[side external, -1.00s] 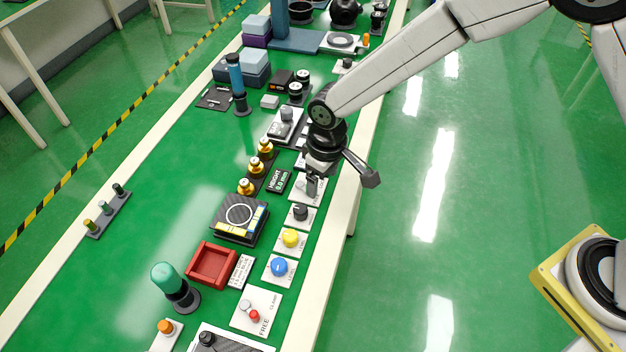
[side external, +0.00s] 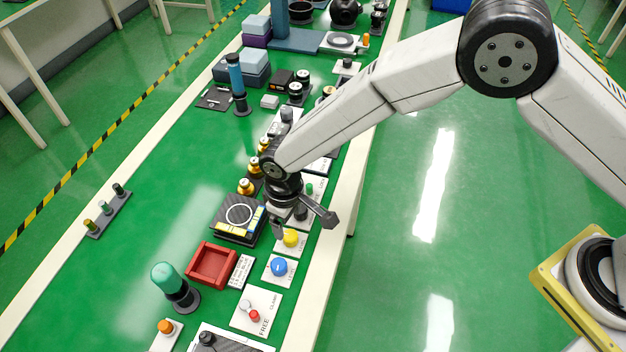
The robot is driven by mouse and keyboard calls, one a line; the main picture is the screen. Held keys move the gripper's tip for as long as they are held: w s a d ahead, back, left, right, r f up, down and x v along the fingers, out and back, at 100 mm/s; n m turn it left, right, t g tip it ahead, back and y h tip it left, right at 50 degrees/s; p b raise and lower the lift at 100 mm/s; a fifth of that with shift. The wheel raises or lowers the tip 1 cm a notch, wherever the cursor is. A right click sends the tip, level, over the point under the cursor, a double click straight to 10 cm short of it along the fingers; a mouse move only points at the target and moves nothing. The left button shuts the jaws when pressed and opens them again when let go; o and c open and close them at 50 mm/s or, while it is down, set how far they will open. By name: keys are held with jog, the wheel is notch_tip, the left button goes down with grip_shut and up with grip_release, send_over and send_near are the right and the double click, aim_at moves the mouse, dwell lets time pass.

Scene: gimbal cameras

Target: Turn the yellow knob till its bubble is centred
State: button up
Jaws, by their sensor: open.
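The yellow knob (side external: 291,238) stands on a small white plate near the right edge of the green bench. My gripper (side external: 278,230) points down just beside the knob, on its left and far side; I cannot tell whether it touches the knob. It is open, though its fingers look small and dark here. A black levelling platform (side external: 238,219) with a white ring on top lies to the left of my gripper. A yellow strip and a blue strip run along its edges, perhaps the bubble vials. The bubbles are too small to make out.
A blue knob (side external: 279,267) on a white plate is just in front of the yellow one. A red tray (side external: 212,265) and a green-topped post (side external: 168,279) stand to the left. The bench's left side has bare room.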

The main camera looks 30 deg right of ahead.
aim_at(290, 235)
jog(key=shift+f, duration=2.95)
grip_shut()
jog(key=shift+m, duration=0.5)
jog(key=m, duration=0.3)
jog(key=shift+m, duration=2)
